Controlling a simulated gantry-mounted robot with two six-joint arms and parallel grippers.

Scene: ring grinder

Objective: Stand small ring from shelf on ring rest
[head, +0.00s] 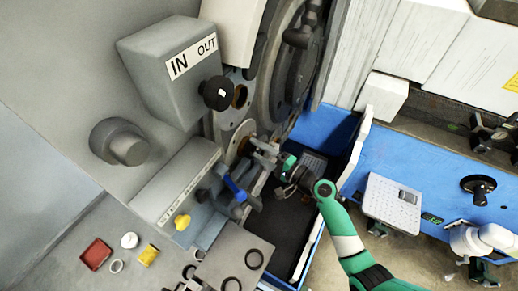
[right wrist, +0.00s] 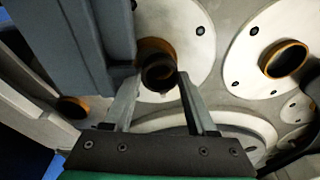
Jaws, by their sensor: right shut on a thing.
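My right gripper (head: 266,151) is in front of the grinder's round face plates in the head view. In the right wrist view its two fingers (right wrist: 158,80) are shut on a small dark ring (right wrist: 158,72), held between the tips. Behind the ring is an orange-rimmed bore in a pale round plate (right wrist: 190,28); the gap between ring and bore cannot be judged. The ring is too small to make out in the head view. A grey shelf plate (head: 215,262) with several dark rings (head: 254,258) lies at the bottom. I cannot pick out the ring rest for certain. My left gripper is not in view.
A grey IN/OUT box (head: 170,62) with a black knob juts out above left. A blue clamp-like part (head: 236,188) stands close below my right gripper. A grey block (right wrist: 85,50) is near the left finger in the wrist view. A blue-walled tray (head: 300,262) lies below right.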

